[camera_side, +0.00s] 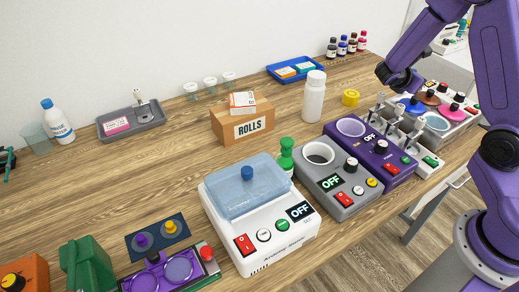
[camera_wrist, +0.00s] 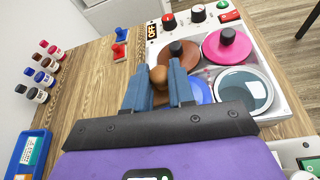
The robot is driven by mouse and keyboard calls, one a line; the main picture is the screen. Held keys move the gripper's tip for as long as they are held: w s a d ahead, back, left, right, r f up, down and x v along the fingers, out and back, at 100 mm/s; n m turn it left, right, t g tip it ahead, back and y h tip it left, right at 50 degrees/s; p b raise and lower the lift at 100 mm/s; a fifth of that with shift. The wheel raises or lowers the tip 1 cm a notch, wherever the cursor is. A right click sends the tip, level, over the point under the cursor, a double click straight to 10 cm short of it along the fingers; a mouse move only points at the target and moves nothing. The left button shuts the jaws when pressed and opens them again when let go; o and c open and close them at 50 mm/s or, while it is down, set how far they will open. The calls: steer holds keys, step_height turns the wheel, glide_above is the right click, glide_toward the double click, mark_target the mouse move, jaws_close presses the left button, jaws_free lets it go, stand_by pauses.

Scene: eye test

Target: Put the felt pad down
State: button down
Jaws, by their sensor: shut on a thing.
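My gripper (camera_wrist: 159,88) is shut in the wrist view, with its two blue-grey fingers on either side of a brown rounded knob (camera_wrist: 158,74). I take the knob to be the handle of the felt pad; the part below it is mostly hidden by the fingers. Beyond and to the right is a white tray unit with a brown disc (camera_wrist: 182,57), a pink disc (camera_wrist: 227,50), a partly hidden blue disc (camera_wrist: 201,92) and a grey round plate (camera_wrist: 245,92). In the side view the fingers are hard to make out near the arm's dark end, by this unit (camera_side: 467,120).
Small red and blue stands (camera_wrist: 119,44) are on the wooden table (camera_wrist: 95,78). Small bottles (camera_wrist: 38,94) and a blue tray (camera_wrist: 25,152) lie left. In the side view, purple (camera_side: 375,165) and grey (camera_side: 345,202) machines stand nearby. A yellow pot (camera_side: 350,98) stands behind.

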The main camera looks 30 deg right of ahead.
steer(key=shift+s+d+r+m+g, duration=0.2)
steer(key=shift+s+m+g, duration=0.1)
steer(key=shift+m+g, duration=0.35)
steer(key=s+a+r+m+g+y, duration=0.3)
steer(key=s+a+m+g+y, duration=0.7)
steer(key=m+g, duration=0.4)
steer(key=w+a+f+m+t+y, duration=0.15)
steer(key=w+a+m+y, duration=0.35)
steer(key=a, duration=0.5)
steer(key=w+a+f+m+t+y, duration=0.15)
steer(key=w+a+m+y, duration=0.35)
steer(key=a, duration=0.6)
steer(key=w+a+r+m+t+y, duration=0.2)
steer(key=w+a+r+y, duration=0.15)
steer(key=w+a, duration=0.4)
steer(key=w+a+r+m+t+y, duration=0.2)
steer(key=w+a+r+m+t, duration=0.15)
steer(key=a, duration=0.65)
steer(key=w+a+f+m+t+y, duration=0.2)
steer(key=w+a+f+m+t, duration=0.1)
steer(key=a+f+m+t, duration=0.65)
steer(key=a+f+n, duration=0.1)
steer(key=f, duration=0.2)
steer(key=f+n+g, duration=0.1)
steer(key=f, duration=0.3)
steer(key=a+f+n, duration=0.1)
steer(key=f, duration=0.2)
steer(key=shift+s+a+f, duration=0.15)
steer(key=shift+a+f, duration=0.15)
steer(key=shift+a, duration=0.05)
